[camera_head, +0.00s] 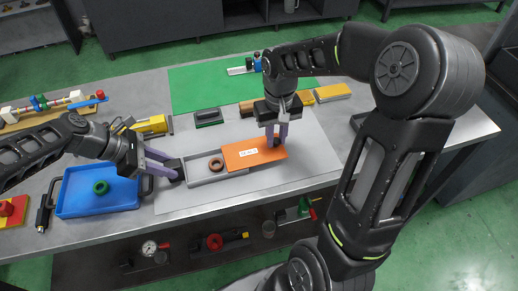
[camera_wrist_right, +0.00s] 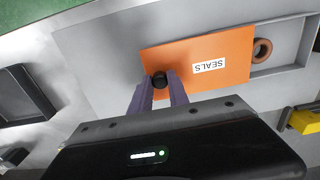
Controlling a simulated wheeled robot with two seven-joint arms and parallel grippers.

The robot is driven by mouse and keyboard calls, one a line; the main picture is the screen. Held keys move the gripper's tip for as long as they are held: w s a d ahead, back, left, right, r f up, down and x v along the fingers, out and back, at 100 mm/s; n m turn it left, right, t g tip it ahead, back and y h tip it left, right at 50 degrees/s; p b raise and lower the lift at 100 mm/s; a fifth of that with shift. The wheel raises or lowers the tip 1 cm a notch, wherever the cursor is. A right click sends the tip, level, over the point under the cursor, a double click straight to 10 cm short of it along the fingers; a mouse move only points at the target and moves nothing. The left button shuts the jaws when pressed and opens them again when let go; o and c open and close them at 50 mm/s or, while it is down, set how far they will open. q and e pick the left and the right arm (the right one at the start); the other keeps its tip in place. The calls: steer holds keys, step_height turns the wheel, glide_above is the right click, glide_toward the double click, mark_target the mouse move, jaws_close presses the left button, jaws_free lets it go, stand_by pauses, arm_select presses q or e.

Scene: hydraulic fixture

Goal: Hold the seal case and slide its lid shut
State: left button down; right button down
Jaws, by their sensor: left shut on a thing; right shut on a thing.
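The grey seal case (camera_head: 207,180) lies on a light grey mat, and it also shows in the right wrist view (camera_wrist_right: 298,42). Its orange lid (camera_head: 240,155), labelled SEALS, covers its right part in the head view and leaves the left part open. A brown ring seal (camera_head: 216,164) lies in the open part. My left gripper (camera_head: 168,167) is shut on the case's dark block at its left end. My right gripper (camera_head: 275,139) is shut on the lid's black knob (camera_wrist_right: 159,80) near the lid's right end. The lid hides the rest of the case.
A blue tray (camera_head: 75,202) with a green ring (camera_head: 101,187) stands to the left. A black-topped green block (camera_head: 208,117), a yellow block (camera_head: 151,125) and a green mat (camera_head: 210,88) lie behind the case. The grey mat (camera_head: 315,160) is clear to the right.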

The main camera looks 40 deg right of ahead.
mark_target(237, 155)
steer(key=shift+w+a, duration=0.55)
steer(key=shift+a, duration=1.05)
steer(key=shift+w+a, duration=0.5)
steer(key=shift+a, duration=1.15)
steer(key=shift+w+a, duration=0.55)
steer(key=shift+a, duration=1.05)
steer(key=shift+w+a, duration=0.15)
steer(key=shift+a, duration=0.25)
steer(key=c, duration=1.2)
jaws_free()
steer(key=shift+r, duration=0.1)
step_height(237, 155, up, 12)
steer(key=shift+f, duration=0.1)
